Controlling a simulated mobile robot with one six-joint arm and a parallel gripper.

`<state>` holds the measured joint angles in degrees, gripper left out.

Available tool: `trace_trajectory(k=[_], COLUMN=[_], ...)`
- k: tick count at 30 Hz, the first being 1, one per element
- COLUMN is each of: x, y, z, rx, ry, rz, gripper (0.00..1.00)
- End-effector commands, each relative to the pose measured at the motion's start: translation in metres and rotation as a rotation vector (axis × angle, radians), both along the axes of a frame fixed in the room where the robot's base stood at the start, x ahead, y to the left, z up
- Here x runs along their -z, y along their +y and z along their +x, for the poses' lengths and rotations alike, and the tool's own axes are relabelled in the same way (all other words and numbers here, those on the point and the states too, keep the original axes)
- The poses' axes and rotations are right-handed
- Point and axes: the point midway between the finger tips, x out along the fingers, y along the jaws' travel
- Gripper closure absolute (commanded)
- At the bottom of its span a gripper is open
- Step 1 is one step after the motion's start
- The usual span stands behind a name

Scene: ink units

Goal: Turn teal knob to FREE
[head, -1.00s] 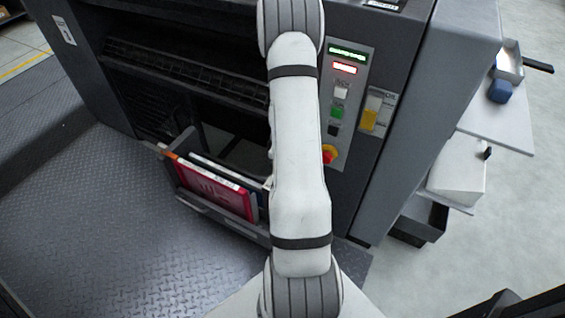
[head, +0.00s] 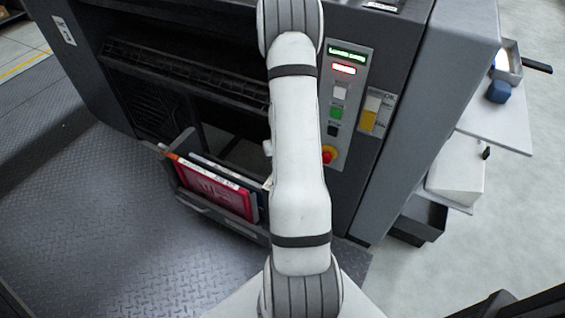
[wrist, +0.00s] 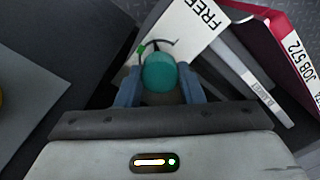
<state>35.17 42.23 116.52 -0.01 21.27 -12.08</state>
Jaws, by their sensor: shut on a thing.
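In the wrist view the teal knob (wrist: 160,70) sits between the two blue fingers of my gripper (wrist: 160,78), which is shut on it. A white plate with the word FREE (wrist: 197,22) lies just beyond the knob, up and to the right. A small green mark and a thin dark curved line show at the knob's far left edge. I cannot tell which way the knob points. In the head view my arm hides both the knob and my gripper.
A control panel (head: 343,112) with buttons and a red emergency stop (head: 329,155) is right of my arm.

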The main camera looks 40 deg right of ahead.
Motion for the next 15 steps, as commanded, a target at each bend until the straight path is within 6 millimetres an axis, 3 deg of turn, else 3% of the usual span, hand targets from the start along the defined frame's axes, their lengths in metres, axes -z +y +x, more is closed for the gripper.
trace_trajectory(k=[15], x=[-0.0009], y=[0.0003], z=[0.0013], rx=[0.489], ry=[-0.002], rz=[0.0], gripper=[0.89])
